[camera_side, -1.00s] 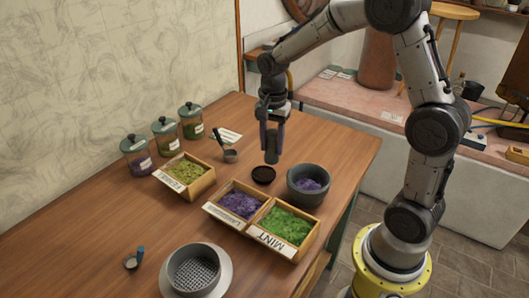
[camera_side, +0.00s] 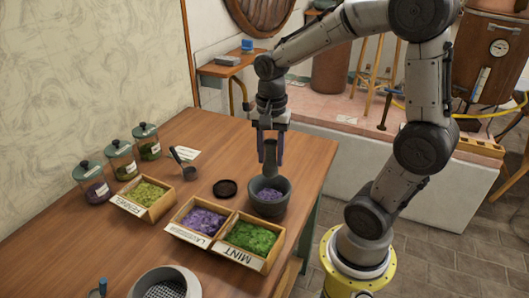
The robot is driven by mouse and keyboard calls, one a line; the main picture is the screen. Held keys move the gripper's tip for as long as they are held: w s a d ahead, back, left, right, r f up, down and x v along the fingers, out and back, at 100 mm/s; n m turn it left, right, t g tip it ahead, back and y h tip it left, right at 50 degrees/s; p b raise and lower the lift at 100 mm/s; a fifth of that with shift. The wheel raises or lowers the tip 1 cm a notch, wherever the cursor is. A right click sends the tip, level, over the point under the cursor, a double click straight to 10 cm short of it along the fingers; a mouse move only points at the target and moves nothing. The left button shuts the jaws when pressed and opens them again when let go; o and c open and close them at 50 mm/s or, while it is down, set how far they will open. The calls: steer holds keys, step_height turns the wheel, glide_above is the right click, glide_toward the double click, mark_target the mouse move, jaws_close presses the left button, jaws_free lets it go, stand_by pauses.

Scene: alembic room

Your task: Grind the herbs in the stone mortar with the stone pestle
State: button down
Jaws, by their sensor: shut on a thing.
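The stone mortar (camera_side: 268,207) stands on the wooden table and holds purple herbs (camera_side: 270,194). My gripper (camera_side: 270,152) is above the mortar, pointing down. It is shut on the grey stone pestle (camera_side: 270,158), which hangs upright between the fingers. The pestle's lower end is over the mortar's mouth, near the herbs; I cannot tell whether it touches them.
A dark round coaster (camera_side: 225,188) lies left of the mortar. Boxes of lavender (camera_side: 203,220), mint (camera_side: 250,237) and fennel (camera_side: 147,194) stand in front and left. A small scoop cup (camera_side: 189,172), lidded jars (camera_side: 120,158) and a sieve (camera_side: 163,287) are also on the table.

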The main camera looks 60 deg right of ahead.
steer(key=shift+f, duration=4.5)
steer(key=shift+f, duration=0.4)
